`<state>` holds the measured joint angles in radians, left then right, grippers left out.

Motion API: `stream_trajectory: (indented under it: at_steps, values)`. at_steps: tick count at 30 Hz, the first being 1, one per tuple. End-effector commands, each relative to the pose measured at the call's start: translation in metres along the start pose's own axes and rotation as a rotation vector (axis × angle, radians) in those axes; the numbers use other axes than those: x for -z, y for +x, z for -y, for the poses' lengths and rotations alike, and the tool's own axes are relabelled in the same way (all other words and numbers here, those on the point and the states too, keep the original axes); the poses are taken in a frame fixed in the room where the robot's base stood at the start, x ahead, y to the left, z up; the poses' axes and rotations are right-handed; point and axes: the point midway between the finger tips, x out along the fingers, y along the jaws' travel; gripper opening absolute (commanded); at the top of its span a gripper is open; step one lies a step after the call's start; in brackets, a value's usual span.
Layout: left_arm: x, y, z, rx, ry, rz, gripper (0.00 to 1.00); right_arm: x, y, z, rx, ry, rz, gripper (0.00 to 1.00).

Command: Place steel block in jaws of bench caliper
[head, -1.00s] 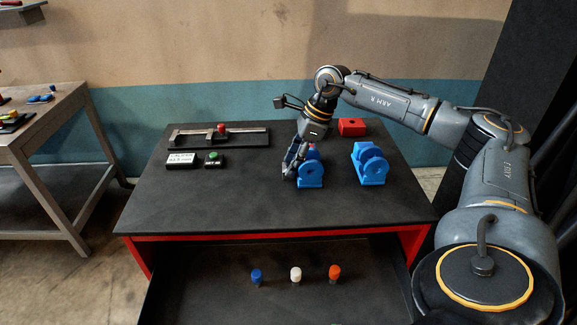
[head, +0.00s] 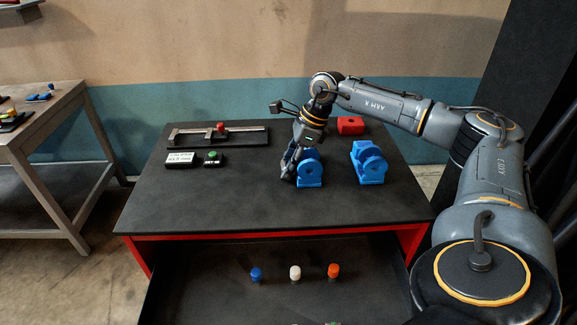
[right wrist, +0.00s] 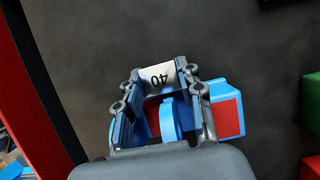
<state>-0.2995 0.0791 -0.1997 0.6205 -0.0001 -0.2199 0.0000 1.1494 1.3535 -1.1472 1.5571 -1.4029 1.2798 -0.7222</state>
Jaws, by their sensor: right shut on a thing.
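My right gripper (head: 288,176) is low over the table, at the left side of a blue stand (head: 312,173). In the right wrist view its two fingers (right wrist: 160,90) are shut on a small steel block (right wrist: 158,79) with a pale face marked "40". The blue stand, with a red face (right wrist: 229,117), shows behind and beside the fingers. In the head view the block is too small to make out. The bench caliper (head: 250,138), a rail with jaws and a red knob (head: 221,127), lies at the table's back left. My left gripper is out of view.
A second blue stand (head: 370,166) and a red box (head: 351,125) are to the right. A display (head: 180,158) and a green-button box (head: 214,159) lie in front of the caliper. Several capped pieces stand in the open drawer (head: 215,290). The table's front left is clear.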

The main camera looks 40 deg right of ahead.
Motion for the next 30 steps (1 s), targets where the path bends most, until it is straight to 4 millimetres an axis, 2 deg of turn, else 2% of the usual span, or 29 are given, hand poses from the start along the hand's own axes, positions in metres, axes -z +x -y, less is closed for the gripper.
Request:
stream_trajectory:
  at_steps: [8, 18, 24, 30]
  values:
    - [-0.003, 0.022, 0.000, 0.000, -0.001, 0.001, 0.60, -0.012, -0.028, -0.003, 0.005, -0.004, 0.005, 0.00]
    - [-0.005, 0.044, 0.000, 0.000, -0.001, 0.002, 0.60, -0.028, -0.083, -0.052, 0.005, -0.005, 0.003, 0.00]
    - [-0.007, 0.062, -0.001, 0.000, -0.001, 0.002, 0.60, -0.030, -0.101, -0.097, 0.005, -0.006, 0.001, 0.00]
    - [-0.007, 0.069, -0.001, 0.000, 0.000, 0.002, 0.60, -0.033, -0.117, -0.127, 0.003, -0.003, 0.003, 0.00]
